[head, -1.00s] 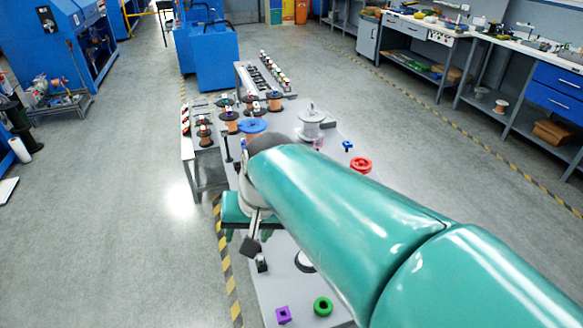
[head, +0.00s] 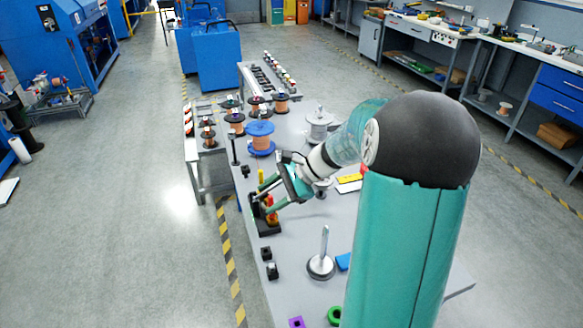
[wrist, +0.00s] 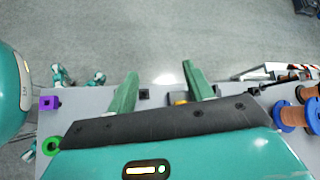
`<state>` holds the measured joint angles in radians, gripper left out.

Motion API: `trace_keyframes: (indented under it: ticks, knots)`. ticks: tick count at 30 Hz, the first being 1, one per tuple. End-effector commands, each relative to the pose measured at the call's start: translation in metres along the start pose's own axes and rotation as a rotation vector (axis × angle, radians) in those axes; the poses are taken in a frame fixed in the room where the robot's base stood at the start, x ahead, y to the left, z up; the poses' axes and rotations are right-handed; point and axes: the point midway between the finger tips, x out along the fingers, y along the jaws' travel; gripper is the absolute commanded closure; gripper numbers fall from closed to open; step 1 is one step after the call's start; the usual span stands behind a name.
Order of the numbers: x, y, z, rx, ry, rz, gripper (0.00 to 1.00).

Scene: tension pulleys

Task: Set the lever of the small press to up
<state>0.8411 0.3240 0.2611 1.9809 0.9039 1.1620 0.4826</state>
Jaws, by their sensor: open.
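The small press appears to be the black-based device (head: 268,229) with yellow and red parts, near the table's left edge in the head view. My gripper (head: 265,200) is right at it, coming from the right, with its teal fingers spread. The fingers partly cover the device, so I cannot tell which part is the lever or how it stands. In the wrist view my gripper (wrist: 160,72) is open, with nothing held between its fingers.
A metal spindle on a round base (head: 320,266) stands in front of the arm. Small black blocks (head: 271,271) lie along the left edge. A blue-flanged spool (head: 260,130) and several other spools stand behind. A purple block (head: 296,322) and green ring (head: 334,315) lie near the front.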

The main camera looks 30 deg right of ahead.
Motion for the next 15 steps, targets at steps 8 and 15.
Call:
trace_keyframes:
  ticks: [8, 15]
  knots:
    - [-0.022, -0.027, -0.077, 0.319, -0.192, -0.213, 0.48]
    - [-0.057, -0.038, -0.151, 0.568, -0.377, -0.422, 0.48]
